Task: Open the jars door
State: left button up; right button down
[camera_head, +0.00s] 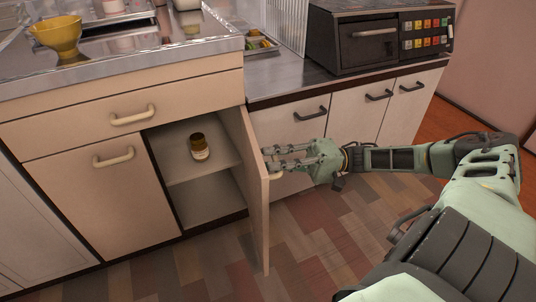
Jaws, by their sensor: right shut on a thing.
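The cabinet door (253,190) under the counter stands open, swung well out from the cabinet and seen nearly edge-on. My right gripper (273,158) is at the door's outer face near its free edge, shut on the door handle (275,176). The handle is mostly hidden by the fingers. Inside the open cabinet, a small jar (199,147) with a dark lid and pale label stands upright on the shelf (190,169). My left gripper is not in view.
A closed door (88,195) and a drawer (70,127) with cream handles adjoin the opening. A dark oven-like appliance (350,45) sits on the counter. A yellow bowl (58,33) stands at upper left. The tiled floor (330,235) in front is clear.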

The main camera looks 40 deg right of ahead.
jog(key=shift+s+d+f+g+y, duration=0.15)
jog(key=shift+d+g+y, duration=0.15)
jog(key=shift+g, duration=0.2)
jog(key=c, duration=2.1)
grip_release()
jog(key=v, duration=1.2)
